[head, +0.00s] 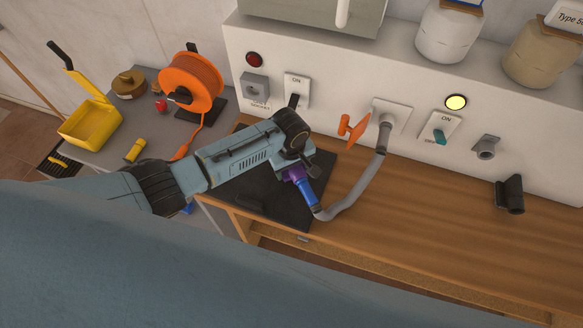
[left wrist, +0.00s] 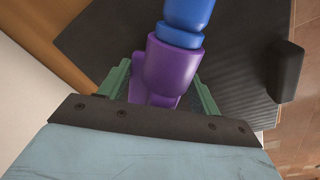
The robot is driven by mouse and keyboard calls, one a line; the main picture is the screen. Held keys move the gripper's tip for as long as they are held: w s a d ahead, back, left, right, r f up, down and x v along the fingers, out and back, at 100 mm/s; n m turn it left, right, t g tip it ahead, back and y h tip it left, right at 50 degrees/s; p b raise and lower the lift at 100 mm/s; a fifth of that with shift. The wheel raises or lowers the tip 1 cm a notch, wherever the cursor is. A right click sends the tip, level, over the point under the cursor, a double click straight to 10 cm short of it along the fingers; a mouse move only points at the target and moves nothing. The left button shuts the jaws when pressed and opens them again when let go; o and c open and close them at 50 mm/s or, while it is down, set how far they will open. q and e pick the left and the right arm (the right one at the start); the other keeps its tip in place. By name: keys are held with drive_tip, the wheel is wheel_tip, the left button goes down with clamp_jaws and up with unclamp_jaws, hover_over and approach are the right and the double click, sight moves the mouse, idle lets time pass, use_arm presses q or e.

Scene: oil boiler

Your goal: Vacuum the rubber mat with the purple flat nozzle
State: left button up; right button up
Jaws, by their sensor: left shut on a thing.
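The black rubber mat (head: 262,197) lies on the wooden bench, partly hidden under my left arm. My left gripper (head: 294,170) is over the mat and is shut on the purple flat nozzle (head: 295,174). The left wrist view shows the purple nozzle (left wrist: 168,68) between the two green fingers (left wrist: 160,88), with the ribbed mat (left wrist: 235,60) behind it. A blue hose end (head: 308,195) joins the nozzle to a grey hose (head: 352,194), which runs to a wall socket (head: 386,122). I cannot tell whether the nozzle touches the mat. My right gripper is not in view.
A yellow indicator (head: 456,102) is lit beside a teal switch (head: 440,136). An orange handle (head: 352,128) stands out by the hose socket. An orange cable reel (head: 192,82) and yellow dustpan (head: 90,121) are on the grey table at left.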

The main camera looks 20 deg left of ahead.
use_arm(q)
drive_tip(key=shift+s+a+r+p, duration=0.15)
drive_tip(key=shift+s+p, duration=0.4)
drive_tip(key=shift+s, duration=0.55)
drive_tip(key=shift+w, duration=0.65)
drive_tip(key=shift+r, duration=3.35)
